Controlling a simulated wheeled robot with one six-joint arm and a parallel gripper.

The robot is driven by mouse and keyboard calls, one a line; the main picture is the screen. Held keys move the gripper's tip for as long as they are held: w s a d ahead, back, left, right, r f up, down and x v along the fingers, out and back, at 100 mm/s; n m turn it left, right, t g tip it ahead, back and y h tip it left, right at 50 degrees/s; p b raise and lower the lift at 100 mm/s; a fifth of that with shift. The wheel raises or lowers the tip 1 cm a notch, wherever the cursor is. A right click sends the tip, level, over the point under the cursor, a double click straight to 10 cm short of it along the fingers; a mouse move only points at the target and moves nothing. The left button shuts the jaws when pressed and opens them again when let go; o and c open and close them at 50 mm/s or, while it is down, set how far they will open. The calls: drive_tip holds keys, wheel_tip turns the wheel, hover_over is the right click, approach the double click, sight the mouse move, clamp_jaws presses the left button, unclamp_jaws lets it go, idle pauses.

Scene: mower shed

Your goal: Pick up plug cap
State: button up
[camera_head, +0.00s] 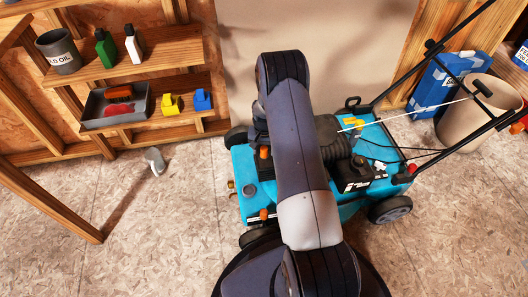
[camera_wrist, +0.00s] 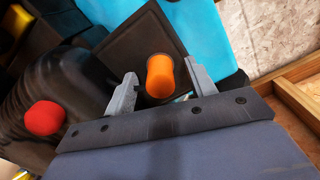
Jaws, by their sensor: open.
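An orange cylindrical cap, which looks like the plug cap (camera_wrist: 160,77), stands in the wrist view between the two grey fingers of my gripper (camera_wrist: 160,70). The fingers are apart, with a gap on each side of the cap, and I cannot tell whether either touches it. In the head view my arm covers the middle of the teal mower (camera_head: 348,208), and my gripper cannot be made out clearly. Two small orange parts show left of the arm, an upper one (camera_head: 264,152) and a lower one (camera_head: 264,214).
A red rounded part (camera_wrist: 44,118) lies left of my gripper, near the black ribbed engine cover (camera_wrist: 62,85). A shelf (camera_head: 130,62) with bottles and a grey tray (camera_head: 88,105) stands left. A beige bin (camera_head: 470,122) stands right. The floor at front left is clear.

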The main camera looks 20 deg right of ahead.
sight(264, 148)
drive_tip(key=shift+c, duration=0.4)
clamp_jaws()
wheel_tip(264, 148, up, 10)
drive_tip(key=p, duration=0.3)
drive_tip(key=shift+r+p, duration=0.25)
drive_tip(key=shift+p, duration=0.05)
drive_tip(key=shift+r+p, duration=1.05)
drive_tip(key=shift+r, duration=0.8)
